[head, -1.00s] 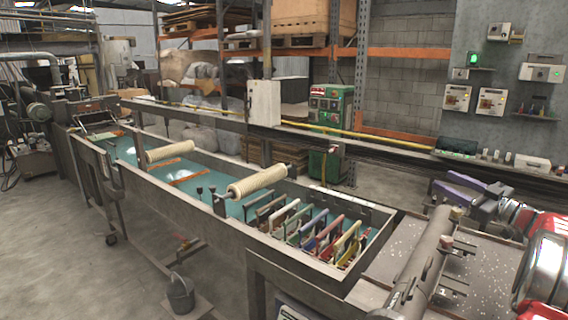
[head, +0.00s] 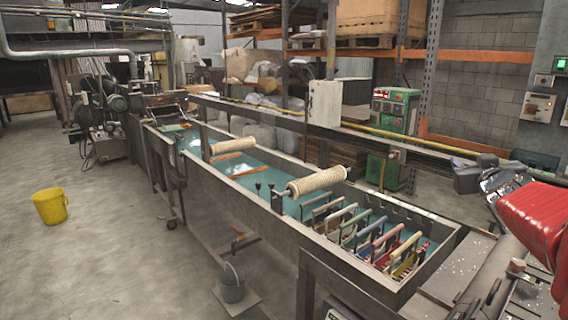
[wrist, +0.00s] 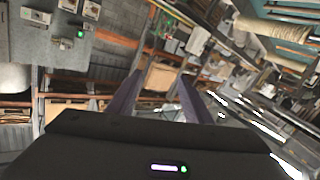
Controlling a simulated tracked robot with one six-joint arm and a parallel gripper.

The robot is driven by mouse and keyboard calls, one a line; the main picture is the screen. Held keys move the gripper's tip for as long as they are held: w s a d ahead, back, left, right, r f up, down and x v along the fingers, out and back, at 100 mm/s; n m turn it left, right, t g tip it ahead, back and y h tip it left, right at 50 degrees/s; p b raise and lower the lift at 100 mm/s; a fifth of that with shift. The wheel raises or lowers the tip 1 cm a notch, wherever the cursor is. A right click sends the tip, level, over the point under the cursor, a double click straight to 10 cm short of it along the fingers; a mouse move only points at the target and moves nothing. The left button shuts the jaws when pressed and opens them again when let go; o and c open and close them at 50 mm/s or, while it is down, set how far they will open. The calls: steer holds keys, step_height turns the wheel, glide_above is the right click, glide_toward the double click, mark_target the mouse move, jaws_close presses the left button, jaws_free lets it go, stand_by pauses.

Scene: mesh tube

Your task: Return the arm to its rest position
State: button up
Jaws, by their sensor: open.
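My gripper (head: 465,176) shows in the head view at the right, beyond the near right end of the long trough (head: 330,255). The wrist view shows its two dark purple fingers (wrist: 162,80) spread apart with nothing between them. My red arm comes in from the right edge of the head view and hides part of what lies behind it. The wrist view is tilted and shows the shelving and wall devices past the fingers.
The trough holds teal liquid, pale rollers (head: 318,181) and several coloured-handled frames (head: 370,238). A yellow bucket (head: 49,207) stands on open floor at left. A green cabinet (head: 393,110) stands behind the trough.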

steer(key=s+a+f+g+y, duration=0.2)
steer(key=s+a+f+g, duration=0.1)
steer(key=s+a+f, duration=0.5)
steer(key=s+a+f+g+y, duration=0.2)
steer(key=s+a+f+g, duration=0.2)
steer(key=s+a+f, duration=0.4)
steer(key=s+a+f+n+g+y, duration=0.1)
steer(key=s+a+f+g, duration=0.2)
steer(key=s+a+f, duration=0.5)
steer(key=s+a, duration=0.6)
steer(key=s, duration=0.2)
steer(key=shift+s+a+g+y, duration=0.15)
steer(key=shift+s+g+y, duration=0.15)
steer(key=shift+y, duration=0.1)
steer(key=shift+c, duration=0.4)
